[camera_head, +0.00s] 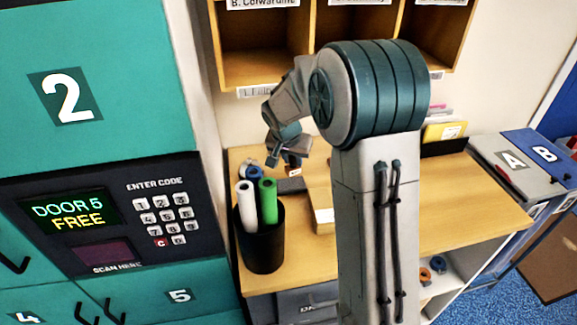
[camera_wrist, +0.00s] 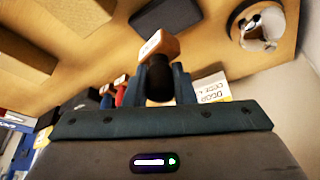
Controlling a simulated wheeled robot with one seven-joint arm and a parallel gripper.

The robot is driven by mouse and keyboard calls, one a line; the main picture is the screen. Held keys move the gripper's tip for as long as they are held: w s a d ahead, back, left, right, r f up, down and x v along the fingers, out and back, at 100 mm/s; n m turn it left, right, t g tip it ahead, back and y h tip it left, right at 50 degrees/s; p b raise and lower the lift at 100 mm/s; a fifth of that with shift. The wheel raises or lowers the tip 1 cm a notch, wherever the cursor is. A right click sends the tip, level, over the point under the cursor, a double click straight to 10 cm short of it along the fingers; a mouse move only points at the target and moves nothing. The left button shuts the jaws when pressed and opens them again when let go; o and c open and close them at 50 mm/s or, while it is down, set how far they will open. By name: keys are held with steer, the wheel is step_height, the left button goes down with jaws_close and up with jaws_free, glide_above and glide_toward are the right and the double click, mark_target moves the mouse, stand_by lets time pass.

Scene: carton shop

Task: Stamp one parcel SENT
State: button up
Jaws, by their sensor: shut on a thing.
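My gripper (camera_wrist: 160,78) is shut on a stamp (camera_wrist: 159,46) with a wooden block and a dark handle. The handle sits between the fingers and the block points away from them. In the head view my gripper (camera_head: 284,158) is above the back left of the wooden desk, and the stamp (camera_head: 294,170) shows only small below it. A dark flat pad (camera_wrist: 165,14) lies on the desk just beyond the stamp in the wrist view. A brown carton (camera_wrist: 75,12) lies left of the pad; my arm partly hides the cartons in the head view. The word on the stamp is not readable.
A black cup (camera_head: 264,240) with white and green rolls stands at the desk's front left, near my gripper. Pigeonholes (camera_head: 262,52) hang above. The desk's right side (camera_head: 470,205) is clear.

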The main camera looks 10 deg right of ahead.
mark_target(288, 167)
steer(key=shift+w+a+r+m+h+b, duration=0.15)
steer(key=shift+w+r+m+h+b, duration=0.15)
steer(key=shift+m+b, duration=0.3)
steer(key=shift+w+a+r+m+h+b, duration=0.15)
steer(key=shift+r+m+b, duration=0.25)
steer(key=shift+m, duration=0.3)
steer(key=shift+f+b, duration=1.6)
steer(key=shift+f, duration=1.3)
steer(key=shift+s+f+b, duration=0.15)
steer(key=shift+f+b, duration=0.55)
steer(key=shift+b, duration=0.15)
steer(key=shift+r+p, duration=1.85)
steer(key=shift+r, duration=1.85)
